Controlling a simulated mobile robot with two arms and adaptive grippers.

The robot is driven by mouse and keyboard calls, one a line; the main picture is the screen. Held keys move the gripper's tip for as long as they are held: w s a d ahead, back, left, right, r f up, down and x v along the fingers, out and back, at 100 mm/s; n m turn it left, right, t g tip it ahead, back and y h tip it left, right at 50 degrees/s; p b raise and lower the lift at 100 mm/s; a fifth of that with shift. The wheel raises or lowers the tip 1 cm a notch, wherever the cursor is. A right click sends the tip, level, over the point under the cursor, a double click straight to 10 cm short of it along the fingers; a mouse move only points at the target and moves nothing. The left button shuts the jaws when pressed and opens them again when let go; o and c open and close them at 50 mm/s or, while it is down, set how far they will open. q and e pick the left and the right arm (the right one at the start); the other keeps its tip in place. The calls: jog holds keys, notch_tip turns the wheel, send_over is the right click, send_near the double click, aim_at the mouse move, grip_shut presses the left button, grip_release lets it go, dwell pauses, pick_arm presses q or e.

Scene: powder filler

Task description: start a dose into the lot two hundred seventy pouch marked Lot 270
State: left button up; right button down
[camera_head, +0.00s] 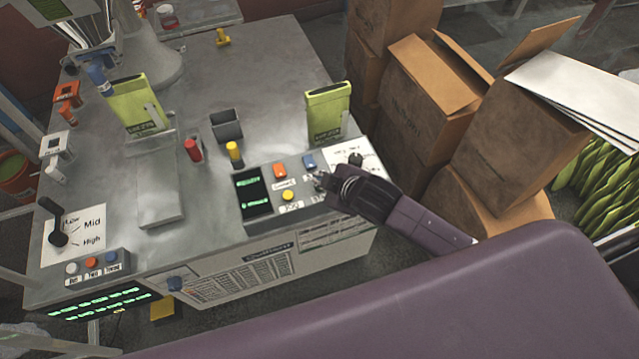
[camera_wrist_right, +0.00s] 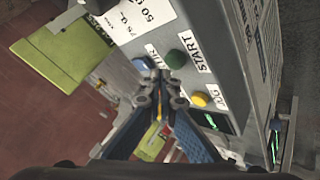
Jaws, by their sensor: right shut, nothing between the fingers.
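My right gripper (camera_head: 320,183) is over the control panel (camera_head: 262,222) at the table's right front, shut and empty. In the wrist view its fingertips (camera_wrist_right: 174,76) are close to the panel, between the green START button (camera_wrist_right: 187,39), the yellow button (camera_wrist_right: 200,99) and the blue button (camera_wrist_right: 141,65). I cannot tell whether they touch anything. The head view shows the yellow button (camera_head: 288,195) and blue button (camera_head: 309,160), but the green one is hidden. One green pouch (camera_head: 136,108) stands at the left, another (camera_head: 328,115) behind the panel. Their lot markings are too small to read.
An orange button (camera_head: 280,170) and a green-lit display (camera_head: 252,190) are on the panel. A Low/Mid/High lever (camera_head: 58,236) is at the left. Red (camera_head: 193,150) and yellow (camera_head: 234,152) knobs stand behind the panel. Cardboard boxes (camera_head: 425,90) crowd the right.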

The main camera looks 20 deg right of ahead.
jog(key=shift+f, duration=0.15)
jog(key=shift+f, duration=0.25)
jog(key=shift+f, duration=0.5)
dwell(0.8)
jog(key=shift+r, duration=0.15)
jog(key=shift+r+p, duration=0.75)
jog(key=shift+p, duration=0.45)
notch_tip(320, 180, up, 5)
jog(key=p, duration=0.6)
